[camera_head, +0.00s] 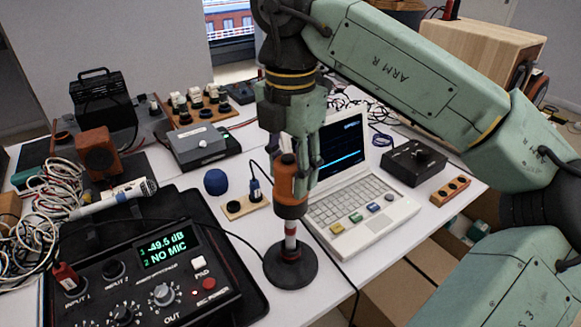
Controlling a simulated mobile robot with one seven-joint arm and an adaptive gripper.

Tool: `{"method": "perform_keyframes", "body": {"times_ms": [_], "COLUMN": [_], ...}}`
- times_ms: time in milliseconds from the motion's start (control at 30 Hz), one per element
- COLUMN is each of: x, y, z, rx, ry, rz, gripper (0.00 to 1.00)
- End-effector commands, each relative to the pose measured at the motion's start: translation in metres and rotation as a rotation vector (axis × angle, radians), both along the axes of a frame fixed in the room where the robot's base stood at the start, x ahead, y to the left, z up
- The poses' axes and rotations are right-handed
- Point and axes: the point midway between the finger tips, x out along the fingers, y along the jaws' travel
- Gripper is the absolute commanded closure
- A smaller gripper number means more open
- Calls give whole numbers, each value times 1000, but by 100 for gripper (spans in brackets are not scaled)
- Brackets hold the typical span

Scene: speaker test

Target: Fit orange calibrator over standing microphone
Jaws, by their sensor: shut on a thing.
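My gripper (293,168) points straight down and is shut on the orange calibrator (290,200), an upright cylinder with a dark lower rim.
A black meter (150,265) reading "-49.5 dB" and "NO MIC" lies at front left. A laptop (355,190) stands close behind right. A blue foam ball (215,182) and a small wooden block (243,207) are left of the gripper. A black cable runs past the base.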

Motion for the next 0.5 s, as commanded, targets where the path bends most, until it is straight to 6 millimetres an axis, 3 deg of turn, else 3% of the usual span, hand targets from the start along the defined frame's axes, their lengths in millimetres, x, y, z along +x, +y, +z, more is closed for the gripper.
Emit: {"method": "perform_keyframes", "body": {"times_ms": [500], "x": [0], "y": [0], "z": [-8], "rx": [0], "ry": [0], "rz": [0], "gripper": [97]}}
